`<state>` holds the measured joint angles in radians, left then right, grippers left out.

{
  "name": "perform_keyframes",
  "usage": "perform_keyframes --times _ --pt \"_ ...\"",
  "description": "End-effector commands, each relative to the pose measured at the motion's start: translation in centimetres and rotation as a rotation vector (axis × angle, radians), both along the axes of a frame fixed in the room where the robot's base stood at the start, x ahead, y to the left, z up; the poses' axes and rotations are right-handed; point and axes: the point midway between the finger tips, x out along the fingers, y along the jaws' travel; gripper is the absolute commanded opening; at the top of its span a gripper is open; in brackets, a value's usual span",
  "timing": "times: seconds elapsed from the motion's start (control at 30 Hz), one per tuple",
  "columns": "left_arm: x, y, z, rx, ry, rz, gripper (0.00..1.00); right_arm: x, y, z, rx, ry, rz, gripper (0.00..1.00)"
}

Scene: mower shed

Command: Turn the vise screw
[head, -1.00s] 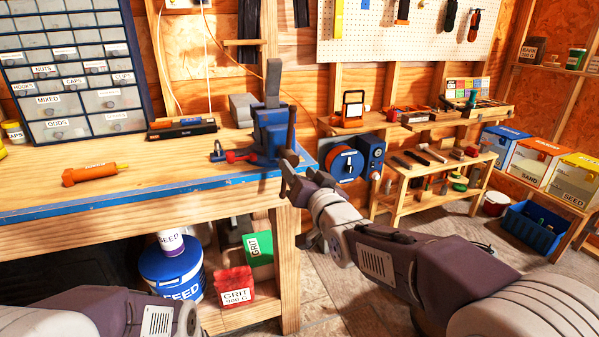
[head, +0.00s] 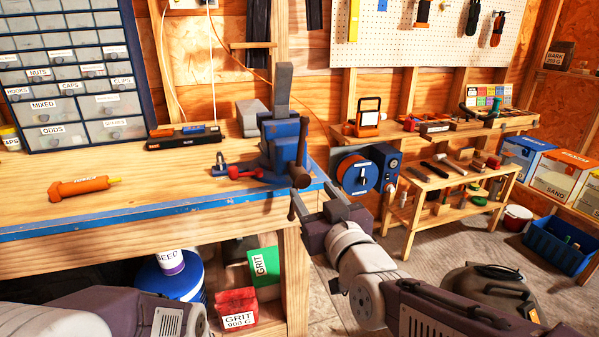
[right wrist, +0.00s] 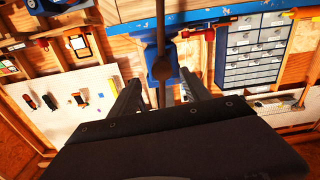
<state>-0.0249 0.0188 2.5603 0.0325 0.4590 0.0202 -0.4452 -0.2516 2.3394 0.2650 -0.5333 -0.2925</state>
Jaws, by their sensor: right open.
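The blue vise (head: 285,140) stands on the right end of the workbench. Its screw shows as a dark round hub (head: 300,177) with a long dark bar handle (head: 303,138) through it, nearly upright and slightly tilted. My right gripper (head: 318,200) is open and empty, just right of and below the hub. In the right wrist view the hub (right wrist: 163,68) and bar (right wrist: 161,30) line up between the two spread fingers (right wrist: 160,95). I cannot tell whether either finger touches the bar. Only part of my left arm shows at lower left; its gripper is out of view.
The workbench (head: 130,212) has a blue front edge. An orange tube (head: 80,187) and a black tray (head: 183,136) lie on it, left of the vise. A cable reel (head: 357,174) and a low shelf (head: 425,215) stand behind my right gripper. A dark lidded container (head: 490,285) is on the floor.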

Motion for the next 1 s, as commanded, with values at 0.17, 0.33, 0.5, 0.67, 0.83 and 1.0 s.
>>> perform_keyframes --times 0.17,0.33,0.5,0.67,0.83,1.0 --pt "0.0 0.0 -0.2 0.000 0.000 0.000 0.36 0.9 0.4 -0.2 -0.001 0.002 0.003 0.56" --pt "0.0 0.0 -0.7 0.000 0.000 0.000 0.36 4.3 1.5 -0.3 -0.001 0.003 0.002 0.56" --pt "0.0 0.0 -0.8 0.000 0.000 0.000 0.36 7.3 2.4 -0.2 0.000 0.002 0.002 0.56" --pt "0.0 0.0 -0.9 0.000 0.000 0.000 0.36 8.6 2.9 -0.1 0.001 0.001 0.003 0.56" --pt "0.0 0.0 -0.8 0.000 0.000 0.000 0.36 8.7 2.9 0.0 0.001 0.000 0.003 0.56" --pt "0.0 0.0 -0.8 0.000 0.000 0.000 0.36 8.7 2.9 0.0 0.001 0.001 0.003 0.31"
